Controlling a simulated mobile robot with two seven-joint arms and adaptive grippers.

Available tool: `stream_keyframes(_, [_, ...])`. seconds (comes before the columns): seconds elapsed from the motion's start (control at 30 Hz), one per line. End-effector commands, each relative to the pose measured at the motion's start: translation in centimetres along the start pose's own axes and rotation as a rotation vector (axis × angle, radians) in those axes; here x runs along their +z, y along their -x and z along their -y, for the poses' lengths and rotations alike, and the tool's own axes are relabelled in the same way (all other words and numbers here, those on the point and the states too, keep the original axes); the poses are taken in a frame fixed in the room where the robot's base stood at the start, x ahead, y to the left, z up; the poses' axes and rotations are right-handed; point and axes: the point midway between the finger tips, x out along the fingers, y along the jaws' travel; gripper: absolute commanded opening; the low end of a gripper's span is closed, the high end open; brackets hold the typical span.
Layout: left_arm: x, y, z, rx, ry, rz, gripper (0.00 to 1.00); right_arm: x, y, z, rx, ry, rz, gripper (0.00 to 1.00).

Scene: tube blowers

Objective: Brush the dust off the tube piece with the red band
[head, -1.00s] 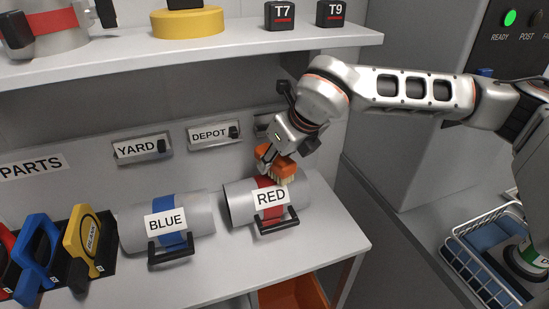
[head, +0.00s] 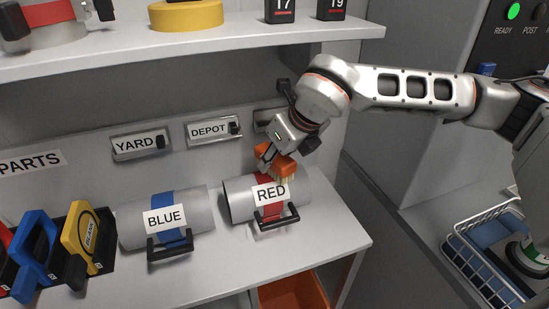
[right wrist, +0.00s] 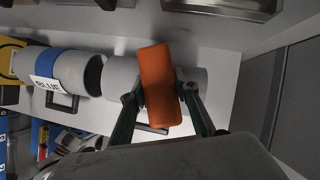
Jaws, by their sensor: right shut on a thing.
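The grey tube piece with the red band (head: 240,201) lies on the bench, with a white RED label and a black handle at its front. My right gripper (head: 268,160) is just above it, shut on an orange brush (head: 279,163). The pale bristles point down at the top of the tube, by the red band, and seem to touch it. In the right wrist view the orange brush (right wrist: 160,85) sits between the fingers and hides the middle of the tube (right wrist: 122,75). I cannot make out dust on the tube. My left gripper is not in view.
The tube piece with the blue band (head: 195,207) lies to the left, close by. Red, blue and yellow handled tools (head: 85,235) stand farther left. A shelf (head: 230,43) overhangs the bench. An orange bin (head: 295,292) is below. A wire basket (head: 470,255) is at right.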

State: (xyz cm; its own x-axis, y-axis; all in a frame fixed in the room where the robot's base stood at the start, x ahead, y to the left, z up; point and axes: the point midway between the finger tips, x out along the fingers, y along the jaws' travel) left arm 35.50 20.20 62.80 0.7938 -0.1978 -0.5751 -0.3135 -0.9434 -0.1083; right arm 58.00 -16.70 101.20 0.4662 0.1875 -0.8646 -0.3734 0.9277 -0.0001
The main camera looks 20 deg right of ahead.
Motion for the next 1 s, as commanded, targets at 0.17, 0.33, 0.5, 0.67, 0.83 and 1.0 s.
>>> stream_keyframes(0.17, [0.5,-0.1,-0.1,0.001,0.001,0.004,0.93,-0.2,-0.3,0.0,0.000,0.000,0.000,0.04])
stream_keyframes(0.33, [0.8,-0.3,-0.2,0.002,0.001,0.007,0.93,-0.3,-0.6,0.0,0.000,0.000,0.000,0.04])
stream_keyframes(0.5, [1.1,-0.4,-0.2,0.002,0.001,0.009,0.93,-0.5,-0.8,0.0,0.000,0.000,0.000,0.04])
stream_keyframes(0.67, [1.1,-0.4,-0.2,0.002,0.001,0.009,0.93,-0.5,-0.8,0.1,0.000,-0.001,0.000,0.04])
stream_keyframes(0.83, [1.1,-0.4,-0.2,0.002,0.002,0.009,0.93,-0.8,-0.6,1.3,-0.001,-0.002,0.000,0.04])
stream_keyframes(1.0, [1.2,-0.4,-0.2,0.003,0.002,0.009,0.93,-1.2,-0.2,2.6,-0.001,-0.002,0.001,0.04])
